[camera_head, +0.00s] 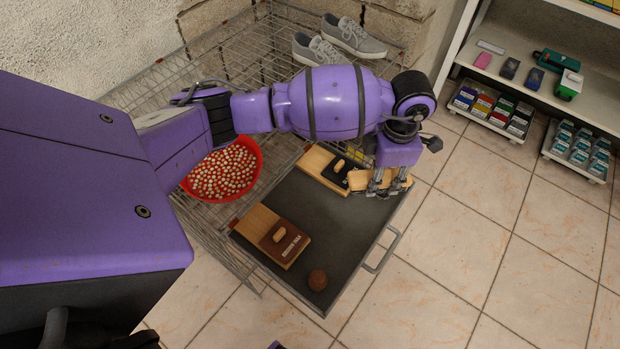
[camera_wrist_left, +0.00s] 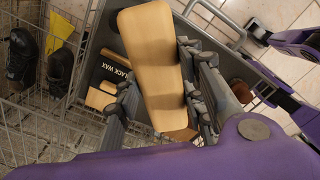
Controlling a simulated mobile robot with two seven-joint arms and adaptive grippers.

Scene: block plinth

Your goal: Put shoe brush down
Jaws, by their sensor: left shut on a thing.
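My left gripper (camera_head: 388,188) is shut on the pale wooden shoe brush (camera_head: 363,181), over the far right part of a dark grey tray (camera_head: 345,230). In the left wrist view the brush's long, smooth wooden back (camera_wrist_left: 152,55) lies between the fingers of my left gripper (camera_wrist_left: 160,108). The fingers press on its two sides. Its bristles are hidden. I cannot tell whether the brush touches the tray.
A red bowl (camera_head: 255,165) sits left. Grey shoes (camera_head: 352,37) stand behind on the wire rack (camera_head: 235,55). The tray's middle is clear.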

